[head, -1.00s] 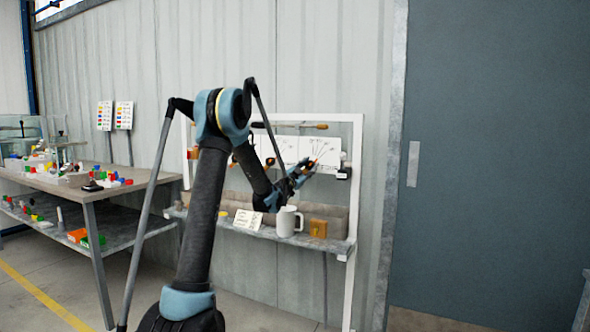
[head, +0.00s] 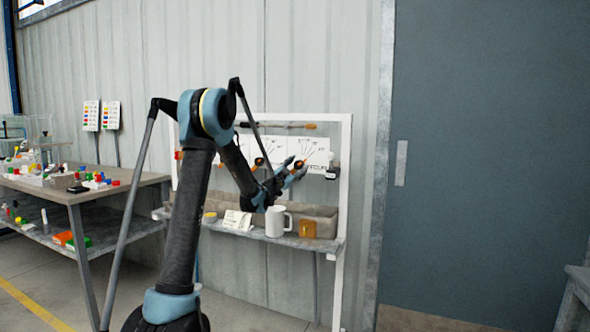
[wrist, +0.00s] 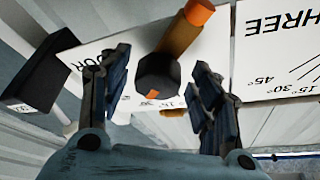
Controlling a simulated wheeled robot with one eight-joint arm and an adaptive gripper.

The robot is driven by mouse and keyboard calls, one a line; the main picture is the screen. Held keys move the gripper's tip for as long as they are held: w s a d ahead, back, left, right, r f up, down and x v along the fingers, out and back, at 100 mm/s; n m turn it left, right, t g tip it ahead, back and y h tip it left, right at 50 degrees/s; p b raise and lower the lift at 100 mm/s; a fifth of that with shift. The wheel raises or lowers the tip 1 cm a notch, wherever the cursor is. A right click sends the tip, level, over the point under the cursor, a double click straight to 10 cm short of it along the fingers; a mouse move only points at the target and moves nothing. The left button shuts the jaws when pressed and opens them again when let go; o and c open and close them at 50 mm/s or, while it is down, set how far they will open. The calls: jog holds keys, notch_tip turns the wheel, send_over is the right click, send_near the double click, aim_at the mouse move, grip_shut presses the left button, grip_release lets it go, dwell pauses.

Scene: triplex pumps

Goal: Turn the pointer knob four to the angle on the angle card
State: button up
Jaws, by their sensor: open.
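In the wrist view, a pointer knob (wrist: 157,76) with a dark hub and a brown, orange-tipped pointer stands between my gripper's fingers. The pointer slants to the upper right. My gripper (wrist: 160,88) is open, with a finger on each side of the hub and visible gaps. Behind it is a white dial panel (wrist: 85,55) showing "OUR", its first letter and much of its scale hidden. In the head view my gripper (head: 292,171) is at the right end of the white panels (head: 318,150). A small folded card (head: 237,220) stands on the shelf, its writing unreadable.
A dial panel marked "THREE" (wrist: 280,35) is beside the knob. A black box (wrist: 35,80) with a small white label is at the left. A white mug (head: 278,222) and a yellow-brown block (head: 308,229) stand on the shelf (head: 265,236) below my gripper.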

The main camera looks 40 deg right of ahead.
jog(key=v, duration=1.2)
jog(key=shift+w+f, duration=0.1)
jog(key=shift+w, duration=0.05)
